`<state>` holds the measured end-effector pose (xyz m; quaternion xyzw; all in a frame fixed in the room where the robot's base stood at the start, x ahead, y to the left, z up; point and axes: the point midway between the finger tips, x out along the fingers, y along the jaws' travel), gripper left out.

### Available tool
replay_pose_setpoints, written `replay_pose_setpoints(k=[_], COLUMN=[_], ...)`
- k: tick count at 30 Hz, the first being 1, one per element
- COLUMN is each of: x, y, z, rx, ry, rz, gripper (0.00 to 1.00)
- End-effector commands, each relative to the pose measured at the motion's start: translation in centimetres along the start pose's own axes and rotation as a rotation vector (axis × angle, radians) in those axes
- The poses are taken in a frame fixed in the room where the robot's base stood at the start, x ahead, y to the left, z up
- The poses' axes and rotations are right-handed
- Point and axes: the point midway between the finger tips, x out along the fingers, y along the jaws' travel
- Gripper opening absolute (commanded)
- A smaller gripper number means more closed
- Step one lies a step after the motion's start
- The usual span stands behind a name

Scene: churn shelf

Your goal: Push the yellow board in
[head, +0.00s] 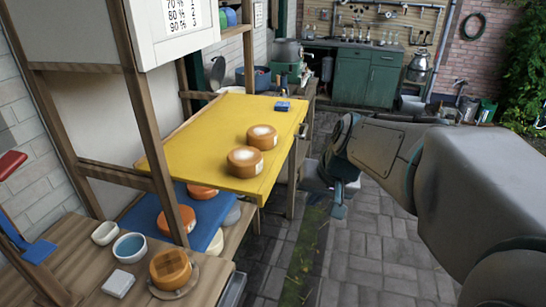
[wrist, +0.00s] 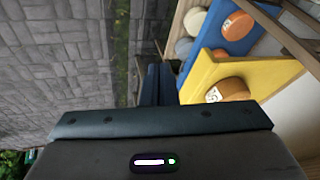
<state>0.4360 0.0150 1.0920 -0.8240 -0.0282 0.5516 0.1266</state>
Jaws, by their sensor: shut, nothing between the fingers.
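The yellow board (head: 205,140) juts out from the wooden shelf frame (head: 148,120) towards the right, over the paving. Two orange cheese wheels with pale tops, a nearer one (head: 245,161) and a farther one (head: 262,136), stand on it.
A blue board (head: 140,212) with cheeses (head: 177,224) sits lower, under the yellow one. Green cabinets (head: 365,77) stand at the back. The paving at right is open.

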Motion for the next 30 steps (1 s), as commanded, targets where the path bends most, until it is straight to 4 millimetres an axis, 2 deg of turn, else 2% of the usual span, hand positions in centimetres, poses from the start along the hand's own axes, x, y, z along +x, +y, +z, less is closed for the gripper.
replay_pose_setpoints(k=[1,3,6,9,14,17,30], x=[1.1,1.9,2.6,3.0,3.6,4.8,13.0], y=[0.2,0.2,0.4,0.6,0.5,0.3,-0.9], z=[-2.3,-5.0,-8.0,-9.9,-10.9,-11.0,-12.0], rx=[0.032,0.066,0.102,0.124,0.135,0.135,0.134], ry=[0.023,0.054,0.093,0.118,0.129,0.128,0.125], rz=[-0.029,-0.069,-0.115,-0.142,-0.157,-0.156,-0.156], gripper=[0.00,0.00,0.00,0.00,0.00,0.00,0.00])
